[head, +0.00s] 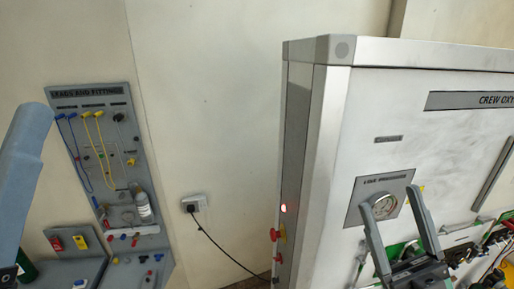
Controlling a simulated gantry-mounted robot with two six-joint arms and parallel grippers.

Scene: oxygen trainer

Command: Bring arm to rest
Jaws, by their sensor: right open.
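My right gripper (390,200) is in the lower right of the head view, its two grey fingers pointing up and spread apart with nothing between them. It shows in front of the trainer cabinet (345,130), and its fingers overlap the round gauge (385,207) in the picture. I cannot tell how far it is from the panel. A pale blue-grey link of my left arm runs down the left edge. My left gripper is not in view.
A grey leads and fittings board (98,95) hangs on the left wall with yellow and blue leads and a bottle (143,207). A wall socket (194,203) has a black cable (225,252) running toward the cabinet. Red knobs (275,235) stick out from the cabinet's left side.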

